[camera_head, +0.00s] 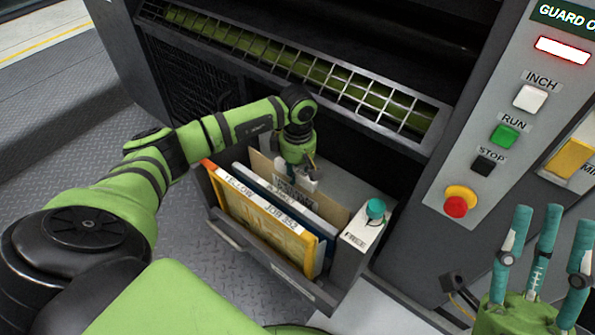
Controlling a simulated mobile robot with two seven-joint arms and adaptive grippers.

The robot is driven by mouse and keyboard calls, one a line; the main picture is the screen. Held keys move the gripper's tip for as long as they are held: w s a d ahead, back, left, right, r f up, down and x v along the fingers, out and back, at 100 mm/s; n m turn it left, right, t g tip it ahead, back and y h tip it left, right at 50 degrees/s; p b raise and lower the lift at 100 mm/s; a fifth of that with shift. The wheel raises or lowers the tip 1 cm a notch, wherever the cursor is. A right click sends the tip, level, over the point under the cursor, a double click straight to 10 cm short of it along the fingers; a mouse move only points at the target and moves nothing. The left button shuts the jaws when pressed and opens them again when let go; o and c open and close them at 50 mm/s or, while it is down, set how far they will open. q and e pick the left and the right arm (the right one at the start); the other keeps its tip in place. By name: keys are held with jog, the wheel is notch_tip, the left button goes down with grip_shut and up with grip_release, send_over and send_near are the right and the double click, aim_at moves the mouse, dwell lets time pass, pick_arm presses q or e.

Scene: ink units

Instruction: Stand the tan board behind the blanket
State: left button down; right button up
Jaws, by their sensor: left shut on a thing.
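The tan board (261,164) stands upright in the grey open-topped bin, at the back of the row. My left gripper (309,184) is shut on its upper edge; the fingers hide part of the board and a label there. The blanket appears to be the dark panel with a pale top strip (327,233), just in front of the tan board and behind the yellow board. Whether the tan board rests on the bin floor is hidden. My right gripper (535,255) has its teal-tipped fingers spread and empty at the lower right.
A yellow board (265,222) marked JOB 352 stands at the front of the bin (235,238). A teal knob (375,209) sits on the bin's right end by a FREE label. A grille (300,68) overhangs behind. A control panel with a red button (456,206) stands right.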

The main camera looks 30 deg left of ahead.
pick_arm(q)
jog(key=c, duration=0.9)
grip_release()
jog(key=shift+f, duration=0.3)
jog(key=shift+r, duration=0.15)
notch_tip(320, 180, up, 12)
jog(key=shift+f, duration=0.1)
notch_tip(320, 180, up, 5)
jog(key=p, duration=0.4)
jog(key=shift+d, duration=0.15)
